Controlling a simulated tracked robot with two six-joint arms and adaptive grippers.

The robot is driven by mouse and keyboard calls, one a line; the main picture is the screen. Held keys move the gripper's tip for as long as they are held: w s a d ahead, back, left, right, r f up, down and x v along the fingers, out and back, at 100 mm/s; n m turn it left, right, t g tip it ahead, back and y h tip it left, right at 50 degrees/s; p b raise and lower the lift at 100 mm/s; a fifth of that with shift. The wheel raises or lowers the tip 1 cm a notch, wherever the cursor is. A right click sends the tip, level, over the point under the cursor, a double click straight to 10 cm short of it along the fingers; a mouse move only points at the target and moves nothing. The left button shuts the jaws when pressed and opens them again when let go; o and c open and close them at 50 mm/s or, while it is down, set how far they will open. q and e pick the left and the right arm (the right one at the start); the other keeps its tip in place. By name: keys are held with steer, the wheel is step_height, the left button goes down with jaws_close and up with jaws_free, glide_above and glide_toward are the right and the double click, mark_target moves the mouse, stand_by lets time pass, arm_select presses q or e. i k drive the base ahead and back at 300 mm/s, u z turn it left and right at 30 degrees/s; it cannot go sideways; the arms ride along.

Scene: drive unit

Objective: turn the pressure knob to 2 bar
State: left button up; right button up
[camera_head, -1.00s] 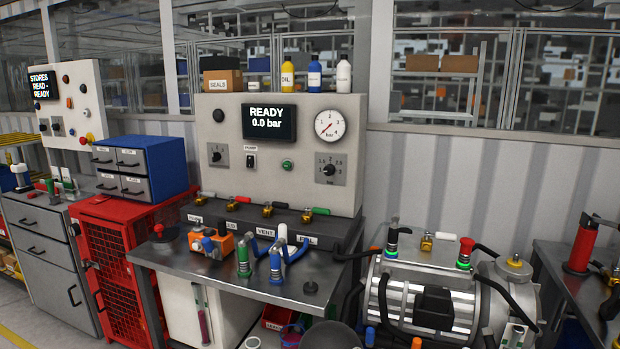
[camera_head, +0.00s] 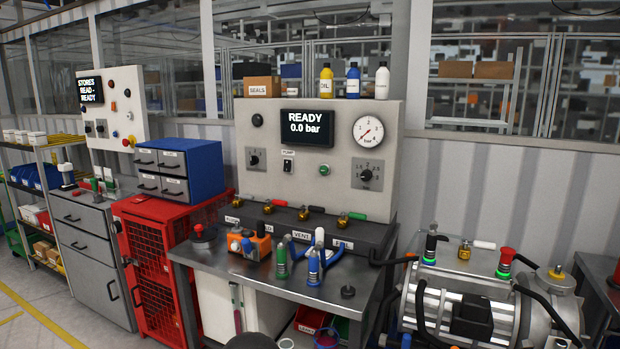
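The pressure knob (camera_head: 367,176) is a dark round knob on a grey plate at the right of the upright test panel (camera_head: 330,185). Small numbers, 2 among them, are printed around it; its pointer is too small to read surely. The display (camera_head: 306,127) reads READY and 0.0 bar. The round gauge (camera_head: 367,131), marked in bar, sits above the knob. Neither of my grippers is in view, and nothing touches the knob.
A metal bench (camera_head: 290,285) below the panel carries an orange unit (camera_head: 249,245), green and blue hand tools and a row of valves. A red cabinet (camera_head: 150,270) stands left. A silver motor-like machine (camera_head: 470,300) stands right.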

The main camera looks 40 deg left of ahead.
mark_target(366, 176)
steer(key=z, duration=1.6)
steer(key=i, duration=0.1)
steer(key=u, duration=3.2)
steer(key=i, duration=1.3)
steer(key=z, duration=0.2)
